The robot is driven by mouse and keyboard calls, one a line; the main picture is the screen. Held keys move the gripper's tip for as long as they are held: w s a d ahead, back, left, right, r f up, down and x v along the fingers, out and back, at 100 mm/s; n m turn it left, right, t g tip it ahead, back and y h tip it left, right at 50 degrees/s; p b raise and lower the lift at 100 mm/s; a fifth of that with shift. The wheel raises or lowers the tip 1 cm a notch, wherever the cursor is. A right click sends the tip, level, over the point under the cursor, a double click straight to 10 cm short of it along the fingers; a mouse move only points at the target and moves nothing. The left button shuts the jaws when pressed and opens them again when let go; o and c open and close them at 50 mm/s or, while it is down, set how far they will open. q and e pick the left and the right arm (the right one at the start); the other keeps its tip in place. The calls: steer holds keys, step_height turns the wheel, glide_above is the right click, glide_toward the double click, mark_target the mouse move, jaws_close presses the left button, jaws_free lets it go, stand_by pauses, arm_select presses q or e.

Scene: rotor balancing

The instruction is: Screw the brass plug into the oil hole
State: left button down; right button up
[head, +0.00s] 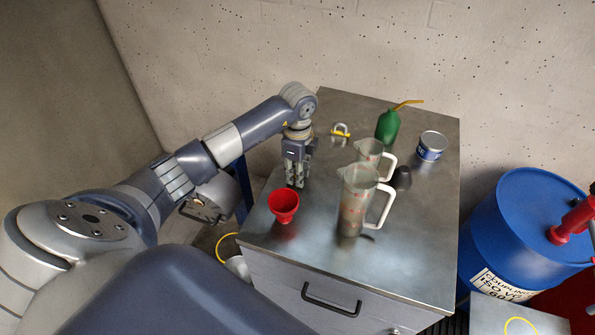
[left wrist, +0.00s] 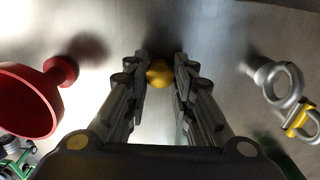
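The brass plug (left wrist: 159,73) shows in the left wrist view as a small rounded yellow piece between my left gripper's fingertips (left wrist: 160,80). The fingers are close together, with no clear gap on either side of the plug. In the head view my left gripper (head: 296,184) points down over the bench, its tips at or just above the metal top. The plug cannot be made out in the head view. No oil hole can be made out in either view. My right gripper is not in view.
A red funnel (head: 284,202) stands just in front of the left gripper. To its right are a large clear jug (head: 354,205) and a smaller jug (head: 368,150). A yellow-grey padlock-like piece (head: 341,131), green oil can (head: 387,126) and blue-white tin (head: 431,146) stand behind. The bench's front right (head: 410,265) is clear.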

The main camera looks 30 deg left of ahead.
arm_select(q)
steer(key=shift+r+p, duration=2.2)
steer(key=shift+r, duration=0.4)
steer(key=shift+f, duration=0.1)
